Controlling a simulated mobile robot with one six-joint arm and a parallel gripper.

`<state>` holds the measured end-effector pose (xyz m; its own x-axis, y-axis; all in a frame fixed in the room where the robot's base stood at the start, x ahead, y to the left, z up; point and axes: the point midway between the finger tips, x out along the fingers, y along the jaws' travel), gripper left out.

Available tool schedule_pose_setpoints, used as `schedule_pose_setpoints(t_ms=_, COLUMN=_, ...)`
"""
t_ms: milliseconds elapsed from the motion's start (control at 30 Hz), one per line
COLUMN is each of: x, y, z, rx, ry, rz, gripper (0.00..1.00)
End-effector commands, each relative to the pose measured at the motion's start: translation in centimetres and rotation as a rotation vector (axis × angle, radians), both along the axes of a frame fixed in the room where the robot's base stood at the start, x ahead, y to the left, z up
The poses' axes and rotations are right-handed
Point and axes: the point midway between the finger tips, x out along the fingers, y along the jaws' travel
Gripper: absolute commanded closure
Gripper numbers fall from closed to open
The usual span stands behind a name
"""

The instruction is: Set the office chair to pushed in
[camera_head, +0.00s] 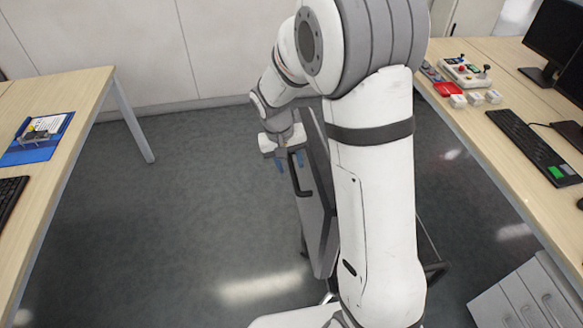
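The office chair (317,222) stands on the floor between the two desks, largely hidden behind my arm. I see a dark grey panel, a black bar (295,181) like an armrest on its left side, and dark parts of its lower frame right of my arm. My gripper (290,165) points down with its two blue fingers apart. The black bar shows between and just below the fingers. I cannot tell whether they touch it. The chair's seat and most of its base are hidden.
The right desk (478,128) carries a control box (465,72), a keyboard (533,147) and monitors. A drawer unit (527,300) stands beneath it. The left desk (62,110) holds a blue clipboard (38,150) and a keyboard (8,196). The floor left of the chair is clear.

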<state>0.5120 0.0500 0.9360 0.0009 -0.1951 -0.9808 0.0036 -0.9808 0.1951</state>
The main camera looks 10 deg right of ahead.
Motion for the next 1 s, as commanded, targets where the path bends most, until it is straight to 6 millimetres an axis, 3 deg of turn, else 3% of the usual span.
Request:
schedule_pose_setpoints(t_ms=200, x=0.0, y=-0.6, z=-2.6, rx=-0.001, ry=0.002, rz=0.001, gripper=0.62)
schedule_pose_setpoints(t_ms=567, x=0.0, y=-0.6, z=-3.1, rx=0.000, ry=0.000, rz=0.001, gripper=0.63)
schedule_pose_setpoints(t_ms=1000, x=0.0, y=-0.6, z=-3.1, rx=0.000, ry=0.000, rz=0.002, gripper=0.99)
